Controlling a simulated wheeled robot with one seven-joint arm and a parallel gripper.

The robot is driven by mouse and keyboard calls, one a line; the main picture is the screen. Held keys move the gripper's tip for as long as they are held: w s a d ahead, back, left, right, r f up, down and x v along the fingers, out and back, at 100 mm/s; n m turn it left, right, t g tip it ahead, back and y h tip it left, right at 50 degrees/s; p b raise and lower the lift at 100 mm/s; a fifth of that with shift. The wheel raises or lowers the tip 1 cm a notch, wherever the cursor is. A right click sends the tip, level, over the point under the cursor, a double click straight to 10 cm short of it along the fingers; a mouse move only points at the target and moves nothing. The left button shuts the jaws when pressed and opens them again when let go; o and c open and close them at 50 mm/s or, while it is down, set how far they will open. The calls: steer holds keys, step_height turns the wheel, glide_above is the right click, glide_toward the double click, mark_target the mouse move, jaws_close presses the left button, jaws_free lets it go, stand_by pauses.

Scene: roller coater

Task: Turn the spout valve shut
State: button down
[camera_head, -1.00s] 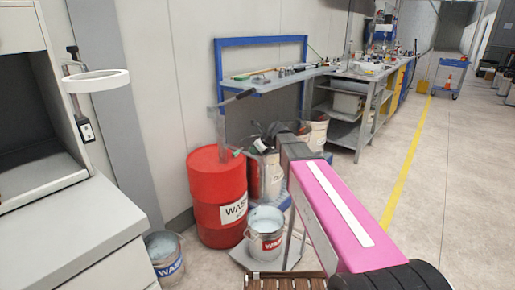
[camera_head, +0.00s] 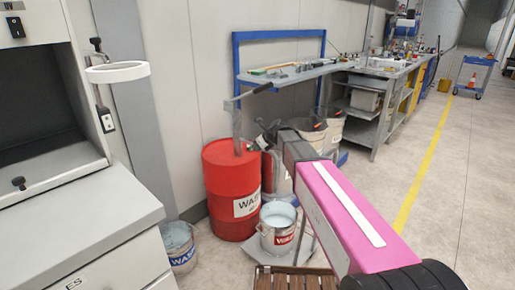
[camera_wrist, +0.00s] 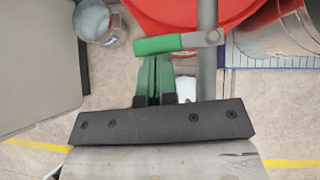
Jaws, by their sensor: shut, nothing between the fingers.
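The spout valve's green lever (camera_wrist: 170,44) lies crosswise in the wrist view, its right end joined to a grey pivot on a grey upright pipe (camera_wrist: 207,75). My gripper (camera_wrist: 154,60) has green fingers held together with nothing between them. The fingertips sit just below the lever's left half in the picture; I cannot tell whether they touch it. In the head view the pipe (camera_head: 237,122) stands over the red waste drum (camera_head: 231,185). The drum also shows behind the lever in the wrist view (camera_wrist: 165,12).
A bucket (camera_head: 278,232) stands on the floor right of the drum, another bucket (camera_head: 178,246) to its left. A grey cabinet (camera_head: 75,215) fills the left. A workbench (camera_head: 385,75) runs along the wall at the back. Floor on the right (camera_head: 470,180) is clear.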

steer(key=shift+w+a, duration=0.3)
steer(key=shift+a, duration=0.45)
steer(key=shift+w, duration=0.1)
